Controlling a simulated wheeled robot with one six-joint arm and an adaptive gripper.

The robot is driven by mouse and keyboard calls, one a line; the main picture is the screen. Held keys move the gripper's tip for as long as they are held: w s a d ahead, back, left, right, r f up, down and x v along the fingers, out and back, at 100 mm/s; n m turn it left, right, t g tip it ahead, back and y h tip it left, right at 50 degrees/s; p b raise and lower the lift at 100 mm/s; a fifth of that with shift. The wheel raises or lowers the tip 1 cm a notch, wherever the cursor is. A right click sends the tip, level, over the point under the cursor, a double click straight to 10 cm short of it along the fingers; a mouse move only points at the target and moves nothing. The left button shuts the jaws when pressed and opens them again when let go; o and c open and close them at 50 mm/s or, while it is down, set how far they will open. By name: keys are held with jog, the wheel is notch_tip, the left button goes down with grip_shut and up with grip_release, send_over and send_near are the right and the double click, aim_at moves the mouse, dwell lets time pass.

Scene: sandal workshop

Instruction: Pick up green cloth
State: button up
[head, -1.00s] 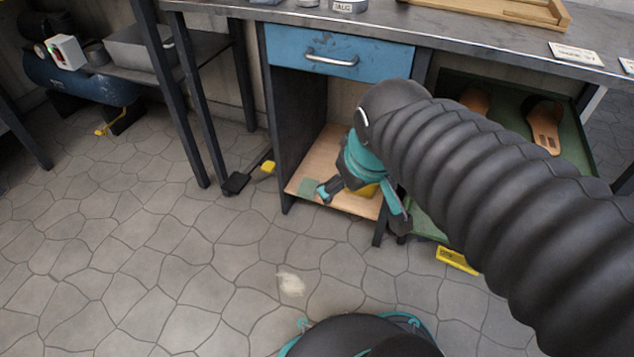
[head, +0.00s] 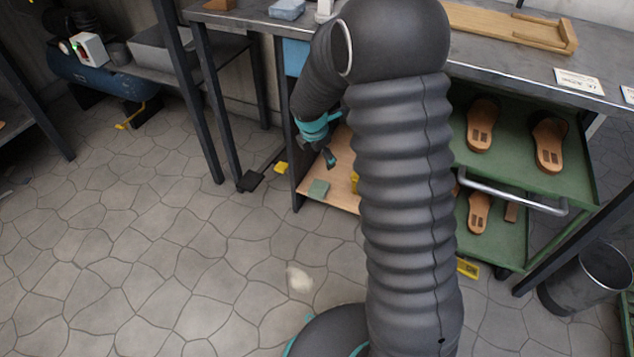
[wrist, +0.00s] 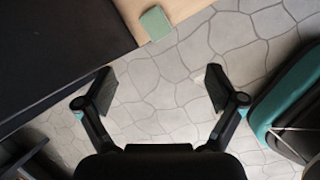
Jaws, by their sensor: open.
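The green cloth (head: 319,188) is a small folded square lying on the front edge of the light wooden bottom shelf under the bench. It also shows at the top of the wrist view (wrist: 156,23), at the corner of the wooden board. My gripper (wrist: 160,88) is open and empty, its two black fingers wide apart over the tiled floor. In the head view my gripper (head: 318,155) hangs above and behind the cloth, apart from it and partly hidden by its own wrist.
A bench leg and side panel (head: 300,180) bound the shelf on the left. Green trays (head: 500,175) with sandals stand right of my arm. A metal bin (head: 590,280) is at far right. A black foot pedal (head: 250,181) lies on the floor.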

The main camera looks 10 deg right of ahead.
jog(key=w+a+f+n+p, duration=0.1)
jog(key=w+f+n, duration=0.15)
jog(key=f, duration=0.25)
jog(key=w+a+f+n, duration=0.1)
jog(key=f+n, duration=0.3)
jog(key=f, duration=0.2)
jog(key=b, duration=0.1)
send_over(319, 187)
jog(key=s+a, duration=0.2)
jog(key=shift+g, duration=0.3)
jog(key=f, duration=0.8)
jog(key=shift+a, duration=0.2)
jog(key=shift+d+b+x, duration=0.2)
jog(key=shift+x, duration=0.75)
jog(key=shift+d+b+x, duration=0.15)
jog(key=shift+b+x, duration=0.05)
jog(key=shift+x, duration=0.8)
jog(key=shift+d+b+x, duration=0.2)
jog(key=shift+x, duration=0.75)
jog(key=shift+w+r, duration=0.15)
jog(key=c, duration=1.1)
